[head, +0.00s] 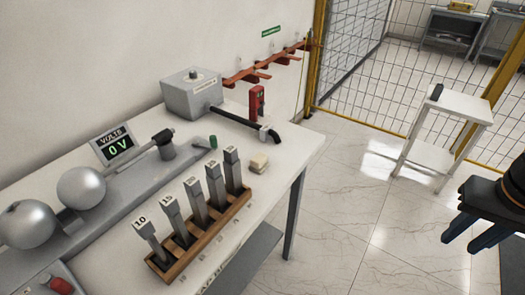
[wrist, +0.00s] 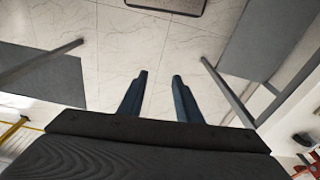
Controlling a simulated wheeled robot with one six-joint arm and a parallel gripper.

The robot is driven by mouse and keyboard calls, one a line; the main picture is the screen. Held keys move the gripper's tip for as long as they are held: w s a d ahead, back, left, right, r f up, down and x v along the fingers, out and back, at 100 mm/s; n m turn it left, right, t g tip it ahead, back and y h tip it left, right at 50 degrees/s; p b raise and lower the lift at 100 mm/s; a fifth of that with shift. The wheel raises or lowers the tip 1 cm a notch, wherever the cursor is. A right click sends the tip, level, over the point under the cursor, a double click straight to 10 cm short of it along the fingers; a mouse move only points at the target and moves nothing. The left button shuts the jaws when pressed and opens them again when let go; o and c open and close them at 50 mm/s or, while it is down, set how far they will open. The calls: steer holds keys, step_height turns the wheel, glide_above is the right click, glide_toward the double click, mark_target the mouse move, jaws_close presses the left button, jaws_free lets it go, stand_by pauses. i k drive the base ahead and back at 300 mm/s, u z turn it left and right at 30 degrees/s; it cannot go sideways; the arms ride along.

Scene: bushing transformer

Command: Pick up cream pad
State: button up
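The cream pad (head: 259,163) is a small cream block on the white workbench (head: 282,184), near its right edge in the head view. It lies just right of the wooden rack. My gripper (head: 462,232) is at the far right of the head view, off the bench and well apart from the pad. In the wrist view my gripper (wrist: 158,95) is open, with two dark blue fingers spread and nothing between them. The cream pad does not show in the wrist view.
A wooden rack (head: 205,240) holds several upright grey blocks left of the pad. Open tiled floor separates the bench from a white stool (head: 463,104).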

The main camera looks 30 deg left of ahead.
mark_target(258, 163)
steer(key=u, duration=0.5)
steer(key=i, duration=0.85)
steer(key=u, duration=0.7)
